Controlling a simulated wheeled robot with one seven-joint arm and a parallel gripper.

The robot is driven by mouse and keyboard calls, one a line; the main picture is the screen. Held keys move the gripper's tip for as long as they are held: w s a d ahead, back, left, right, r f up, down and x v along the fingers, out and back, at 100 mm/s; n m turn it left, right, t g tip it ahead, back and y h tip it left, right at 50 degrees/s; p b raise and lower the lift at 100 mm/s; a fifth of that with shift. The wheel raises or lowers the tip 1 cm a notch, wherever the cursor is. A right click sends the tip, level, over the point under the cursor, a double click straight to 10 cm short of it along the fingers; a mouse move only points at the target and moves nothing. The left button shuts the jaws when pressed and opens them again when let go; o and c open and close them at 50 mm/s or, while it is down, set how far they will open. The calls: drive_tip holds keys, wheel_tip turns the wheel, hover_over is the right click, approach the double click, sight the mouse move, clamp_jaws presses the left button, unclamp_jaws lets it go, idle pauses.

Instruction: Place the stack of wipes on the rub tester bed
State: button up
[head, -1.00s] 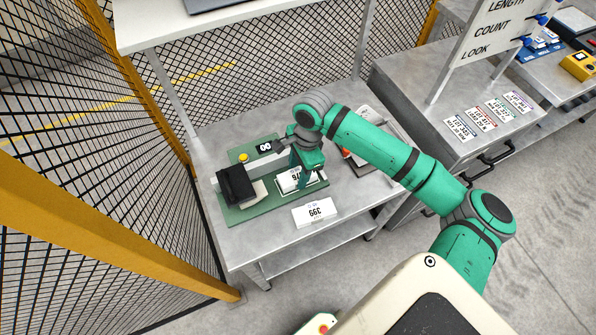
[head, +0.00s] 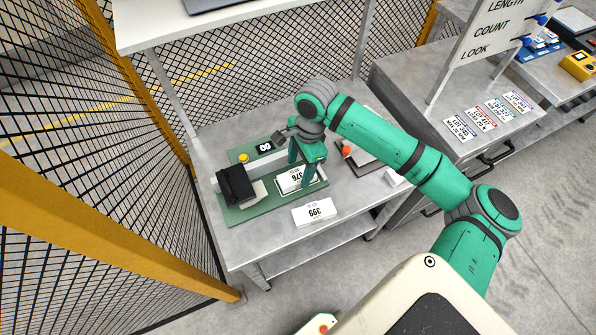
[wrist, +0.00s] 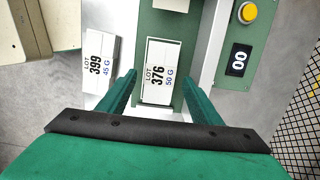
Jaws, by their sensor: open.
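A white stack of wipes labelled LOT 376, 50 G (head: 291,181) lies flat on the rub tester bed (head: 318,184), within its pale rim. It also shows in the wrist view (wrist: 158,72). My gripper (head: 302,172) is open above this stack. In the wrist view its two fingers stand apart on either side of the stack, with gaps between. A second white stack, labelled LOT 399, 45 G (head: 314,212), lies on the table in front of the tester. The green rub tester base (head: 240,213) carries a black block (head: 235,184) at its left.
The tester has a yellow button (head: 244,157) and a display reading 00 (head: 264,146). A grey tray-like object (head: 372,150) and a red knob (head: 346,150) lie to the right. Mesh fencing stands left and behind. The table's front strip is mostly clear.

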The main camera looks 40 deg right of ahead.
wheel_tip(320, 180, up, 9)
drive_tip(key=d, duration=0.1)
drive_tip(key=shift+s, duration=0.15)
drive_tip(key=shift+d, duration=0.15)
idle(0.4)
